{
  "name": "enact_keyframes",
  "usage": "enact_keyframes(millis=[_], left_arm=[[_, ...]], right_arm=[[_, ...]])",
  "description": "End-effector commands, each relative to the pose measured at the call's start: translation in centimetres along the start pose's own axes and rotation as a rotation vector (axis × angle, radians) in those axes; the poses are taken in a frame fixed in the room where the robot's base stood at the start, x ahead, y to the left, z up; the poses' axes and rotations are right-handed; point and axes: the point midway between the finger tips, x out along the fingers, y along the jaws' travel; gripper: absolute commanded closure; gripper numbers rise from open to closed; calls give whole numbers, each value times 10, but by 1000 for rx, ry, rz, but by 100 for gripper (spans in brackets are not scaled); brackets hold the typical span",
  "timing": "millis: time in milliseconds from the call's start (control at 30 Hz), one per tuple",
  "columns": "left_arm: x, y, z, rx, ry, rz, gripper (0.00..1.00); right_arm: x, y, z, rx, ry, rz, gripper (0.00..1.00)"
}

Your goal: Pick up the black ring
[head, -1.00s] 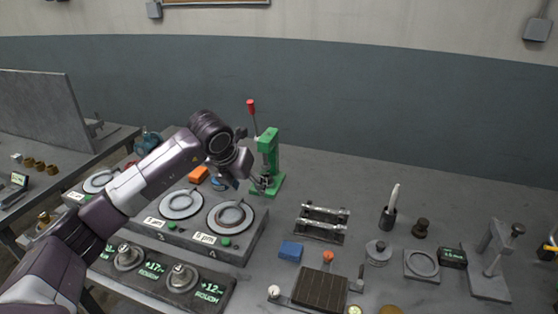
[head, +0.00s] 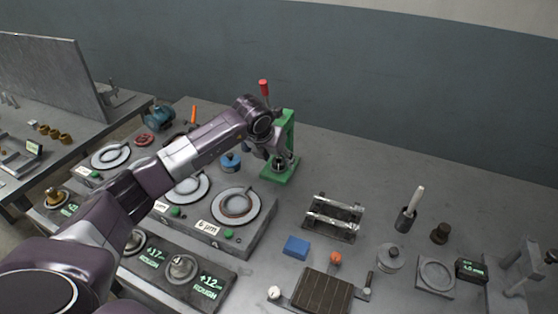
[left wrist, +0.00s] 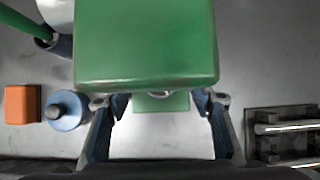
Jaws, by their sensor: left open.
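My left gripper (head: 273,158) is open at the green press (head: 289,140), close above its base. In the left wrist view the fingers (left wrist: 160,103) stand apart on either side of the press, whose green head covers the space between them. A small round piece (left wrist: 160,94) shows partly under that head on the green base; I cannot tell whether it is the black ring. A dark brownish ring (head: 236,204) lies flat on the plate marked 6 µm, left of the gripper. My right gripper is not in view.
A blue bottle (left wrist: 68,110) and an orange block (left wrist: 22,104) stand left of the gripper. A metal rack with two bars (head: 334,216), a blue block (head: 296,247) and a brown grooved tray (head: 323,291) are to the right. Bare bench lies right of the press.

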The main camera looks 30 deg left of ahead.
Motion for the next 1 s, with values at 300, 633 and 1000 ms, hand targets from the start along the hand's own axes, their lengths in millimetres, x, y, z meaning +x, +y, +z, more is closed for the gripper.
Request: enact_keyframes(millis=[300, 633, 1000], left_arm=[[7, 0, 0, 1, -1, -1, 50], [7, 0, 0, 1, 0, 0, 87], [5, 0, 1, 0, -2, 0, 97]], right_arm=[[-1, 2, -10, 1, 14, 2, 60], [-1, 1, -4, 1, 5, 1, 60], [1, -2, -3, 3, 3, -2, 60]])
